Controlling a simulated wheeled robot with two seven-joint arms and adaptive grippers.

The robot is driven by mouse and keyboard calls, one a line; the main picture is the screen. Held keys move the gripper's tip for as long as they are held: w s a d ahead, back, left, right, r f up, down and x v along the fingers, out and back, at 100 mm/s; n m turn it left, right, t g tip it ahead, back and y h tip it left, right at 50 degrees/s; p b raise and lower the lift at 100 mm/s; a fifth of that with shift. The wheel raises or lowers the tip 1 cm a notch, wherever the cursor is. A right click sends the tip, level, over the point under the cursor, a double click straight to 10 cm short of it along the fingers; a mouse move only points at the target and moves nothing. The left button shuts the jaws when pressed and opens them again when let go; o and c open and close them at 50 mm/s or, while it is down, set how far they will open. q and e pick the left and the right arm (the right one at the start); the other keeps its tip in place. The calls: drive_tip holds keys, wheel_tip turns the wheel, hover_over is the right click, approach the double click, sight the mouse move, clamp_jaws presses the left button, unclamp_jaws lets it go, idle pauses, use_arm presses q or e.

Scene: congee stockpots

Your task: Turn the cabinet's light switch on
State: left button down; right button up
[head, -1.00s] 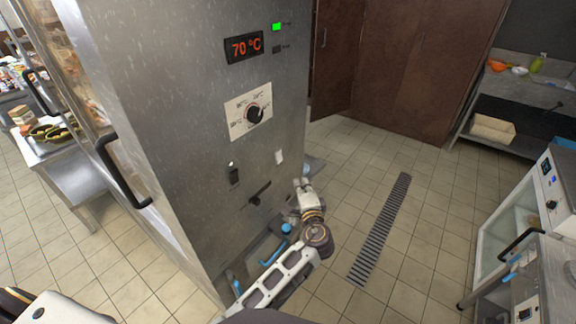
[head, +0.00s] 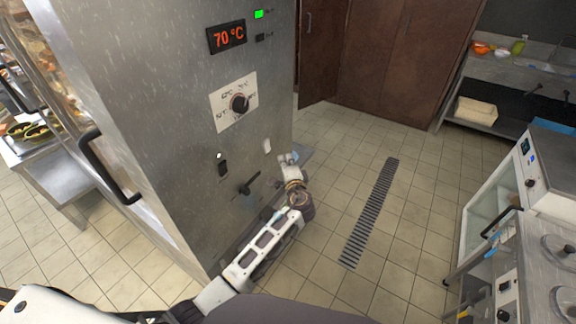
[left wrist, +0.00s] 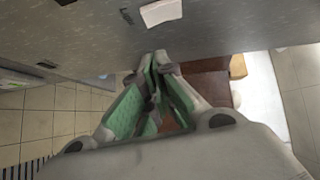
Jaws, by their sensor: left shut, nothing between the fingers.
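The steel cabinet (head: 165,125) fills the left half of the head view. Low on its front panel are a dark rocker-like switch (head: 222,163) and, to its right, a small white plate or switch (head: 267,146). My left gripper (head: 288,158) is just right of and slightly below the white plate, near the panel's right edge. In the left wrist view its green-padded fingers (left wrist: 155,58) are shut and empty, and the white plate (left wrist: 161,11) lies beyond the tips, apparently apart from them. My right gripper is not in view.
A dial (head: 239,104) and a red 70 °C display (head: 226,37) with a lit green indicator (head: 259,14) sit higher on the panel. Open tiled floor with a drain grate (head: 369,212) lies to the right.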

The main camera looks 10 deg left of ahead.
sight(267, 146)
use_arm(q)
drive_tip(key=w+a+p, duration=0.1)
drive_tip(key=w+a, duration=0.2)
drive_tip(key=a, duration=0.1)
drive_tip(key=shift+w+a+f, duration=0.35)
drive_tip(key=shift+a, duration=0.05)
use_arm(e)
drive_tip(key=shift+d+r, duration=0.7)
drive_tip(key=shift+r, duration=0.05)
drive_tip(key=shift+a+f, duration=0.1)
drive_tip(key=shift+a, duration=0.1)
